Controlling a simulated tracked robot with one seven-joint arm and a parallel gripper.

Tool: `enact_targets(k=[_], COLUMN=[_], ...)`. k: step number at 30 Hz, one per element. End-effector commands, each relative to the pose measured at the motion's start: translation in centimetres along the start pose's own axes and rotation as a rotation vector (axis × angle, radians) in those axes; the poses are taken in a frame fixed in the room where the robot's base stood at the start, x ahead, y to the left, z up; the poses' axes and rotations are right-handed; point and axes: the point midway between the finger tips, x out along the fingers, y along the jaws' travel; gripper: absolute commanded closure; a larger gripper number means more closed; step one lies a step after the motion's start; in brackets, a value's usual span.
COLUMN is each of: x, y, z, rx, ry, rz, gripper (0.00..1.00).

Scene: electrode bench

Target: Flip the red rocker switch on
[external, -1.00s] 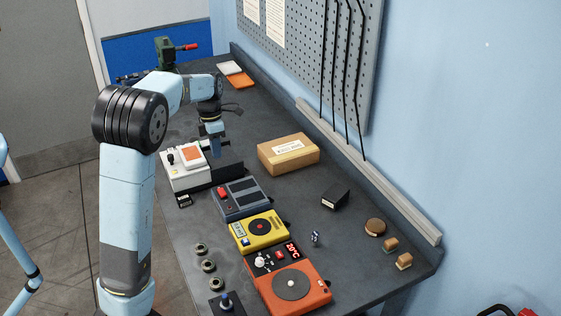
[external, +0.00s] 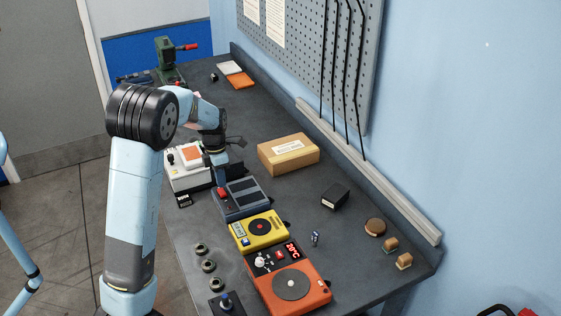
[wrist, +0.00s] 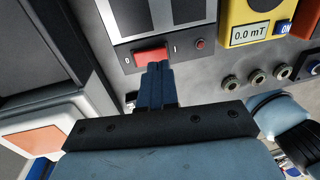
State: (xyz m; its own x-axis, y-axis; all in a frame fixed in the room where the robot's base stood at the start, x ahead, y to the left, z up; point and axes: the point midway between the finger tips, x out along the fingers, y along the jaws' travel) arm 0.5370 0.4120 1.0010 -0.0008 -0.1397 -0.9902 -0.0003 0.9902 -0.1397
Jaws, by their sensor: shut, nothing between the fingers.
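The red rocker switch (wrist: 151,54) sits on the front of a blue-grey device between a "0" mark on its left and an "I" mark on its right. It also shows in the external view (external: 222,192). I cannot tell which way the rocker is tilted. My gripper (wrist: 157,66) is shut and empty, with its fingertips right at the switch's near edge in the wrist view. In the external view my gripper (external: 221,183) points down just above the switch. I cannot tell whether the tips touch it.
A white device (external: 188,172) with an orange top stands on the left of my gripper. A yellow meter (external: 260,232) and an orange hotplate (external: 290,286) stand nearer the camera. A cardboard box (external: 288,154) is to the right. Several round knobs (external: 208,266) line the bench's left edge.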

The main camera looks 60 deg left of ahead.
Motion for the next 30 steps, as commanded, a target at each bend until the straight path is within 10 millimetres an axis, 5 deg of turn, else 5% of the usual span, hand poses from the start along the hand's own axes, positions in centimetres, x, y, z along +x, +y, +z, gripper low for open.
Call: enact_targets(k=[9,30], x=[2.9,3.6], y=[0.0,-0.2], z=[0.0,0.0], rx=[0.000,-0.001], ry=[0.000,0.003], rz=[0.000,0.045], gripper=[1.00,1.00])
